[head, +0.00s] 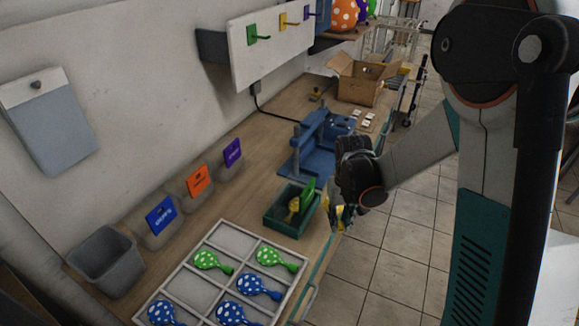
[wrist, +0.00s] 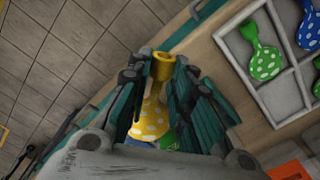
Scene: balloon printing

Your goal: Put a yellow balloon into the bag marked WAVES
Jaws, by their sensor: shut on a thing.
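My gripper (head: 343,208) is shut on a yellow balloon with white dots (wrist: 150,118). The wrist view shows the balloon between the fingers, its neck (wrist: 163,66) sticking out past them. In the head view the gripper hangs at the table's front edge, right of a dark green box, and mostly hides the balloon. A clear bag (head: 163,233) with a blue label (head: 161,215) stands left along the wall; the small lettering seems to read WAVES. My gripper is well away from it.
The green box (head: 285,226) holds yellow and green items. A divided white tray (head: 238,240) holds green and blue dotted balloons. Bags with orange (head: 198,180) and purple (head: 233,153) labels stand beyond the blue-labelled one. A grey bin (head: 105,262) and blue press (head: 318,150) are also on the table.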

